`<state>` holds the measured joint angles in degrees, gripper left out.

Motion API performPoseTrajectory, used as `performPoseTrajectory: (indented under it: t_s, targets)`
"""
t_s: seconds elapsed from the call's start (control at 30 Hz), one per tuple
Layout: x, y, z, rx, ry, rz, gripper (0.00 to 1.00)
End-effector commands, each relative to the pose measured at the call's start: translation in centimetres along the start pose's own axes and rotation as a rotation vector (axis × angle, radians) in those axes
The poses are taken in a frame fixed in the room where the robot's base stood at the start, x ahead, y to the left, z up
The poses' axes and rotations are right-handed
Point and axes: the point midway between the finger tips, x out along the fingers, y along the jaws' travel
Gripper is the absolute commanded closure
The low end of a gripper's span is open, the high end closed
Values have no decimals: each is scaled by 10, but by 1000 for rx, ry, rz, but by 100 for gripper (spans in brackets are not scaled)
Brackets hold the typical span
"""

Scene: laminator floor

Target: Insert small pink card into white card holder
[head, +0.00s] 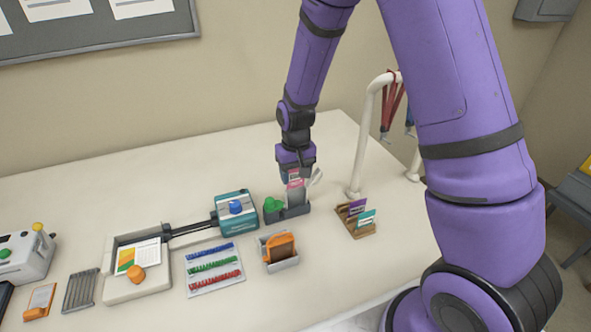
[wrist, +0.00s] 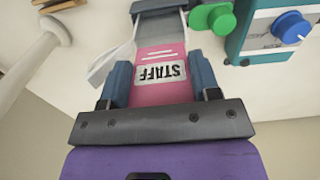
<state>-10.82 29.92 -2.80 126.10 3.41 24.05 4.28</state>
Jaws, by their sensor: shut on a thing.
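The small pink card (wrist: 160,92), marked STAFF, is between the two blue finger pads of my gripper (wrist: 160,76), which is shut on it. The card (head: 295,184) also shows in the head view, below my gripper (head: 297,170). A pale, translucent white card holder (wrist: 160,28) stands in a dark grey stand (head: 291,212). A white flap (wrist: 112,62) sticks out to its left in the wrist view. The card's far end meets the holder's mouth; I cannot tell how far inside it is.
A green knob (head: 273,204) sits beside the stand. A teal machine with a blue knob (head: 236,208) is to its left, an orange item in a grey stand (head: 280,247) in front. A wooden card rack (head: 357,222) and white post (head: 364,140) are to the right.

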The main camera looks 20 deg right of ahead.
Motion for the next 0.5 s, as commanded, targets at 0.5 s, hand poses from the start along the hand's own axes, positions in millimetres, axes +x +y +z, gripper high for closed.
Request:
performPoseTrajectory:
  t_s: [0.5]
  targets:
    - [23, 0, 0, 0, -1, 0, 65]
